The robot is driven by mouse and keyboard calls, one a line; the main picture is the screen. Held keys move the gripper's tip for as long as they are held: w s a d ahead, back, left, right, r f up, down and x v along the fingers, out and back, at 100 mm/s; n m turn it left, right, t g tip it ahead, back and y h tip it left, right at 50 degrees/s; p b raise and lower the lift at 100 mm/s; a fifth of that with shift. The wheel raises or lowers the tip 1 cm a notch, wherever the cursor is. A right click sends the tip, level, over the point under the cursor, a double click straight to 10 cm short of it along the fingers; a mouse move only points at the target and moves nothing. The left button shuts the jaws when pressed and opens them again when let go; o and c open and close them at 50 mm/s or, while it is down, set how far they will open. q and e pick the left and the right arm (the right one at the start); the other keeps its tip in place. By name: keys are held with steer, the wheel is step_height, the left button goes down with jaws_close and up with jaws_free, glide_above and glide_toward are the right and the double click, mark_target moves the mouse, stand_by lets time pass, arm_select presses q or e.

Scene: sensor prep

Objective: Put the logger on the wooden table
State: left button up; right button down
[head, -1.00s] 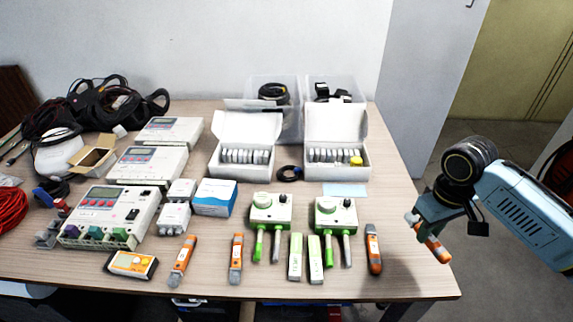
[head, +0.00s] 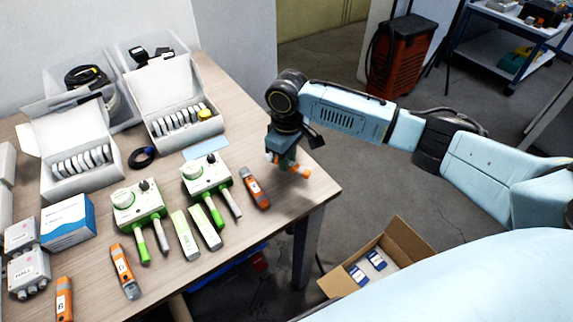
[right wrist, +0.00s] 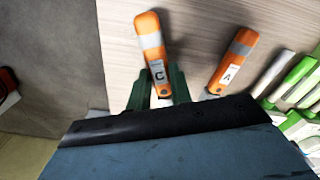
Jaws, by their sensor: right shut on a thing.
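My right gripper (head: 286,162) is shut on an orange and grey handheld logger (head: 299,171) near the right edge of the wooden table (head: 298,205). In the right wrist view the held logger (right wrist: 152,45) bears the label C and sits between the fingers, its orange end pointing away. The table top (right wrist: 195,30) shows behind it, with the table's edge to the left. Whether the logger touches the table I cannot tell. A similar logger labelled A (right wrist: 236,58) lies close by on the table; it also shows in the head view (head: 256,188). My left gripper is out of view.
Two green-and-white meters (head: 207,178) and a logger (head: 124,272) lie left. A white open box (head: 180,105) stands behind. An open cardboard box (head: 400,250) is on the floor. A red machine (head: 400,55) and a cart (head: 505,55) stand beyond.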

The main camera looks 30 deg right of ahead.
step_height(320, 180, down, 2)
steer(key=shift+f, duration=0.2)
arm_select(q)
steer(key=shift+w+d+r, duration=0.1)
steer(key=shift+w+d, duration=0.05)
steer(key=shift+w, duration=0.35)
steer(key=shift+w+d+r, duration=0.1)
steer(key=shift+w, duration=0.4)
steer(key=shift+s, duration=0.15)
arm_select(e)
steer(key=c, duration=1.3)
jaws_free()
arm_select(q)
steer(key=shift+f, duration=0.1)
arm_select(e)
steer(key=shift+o, duration=0.2)
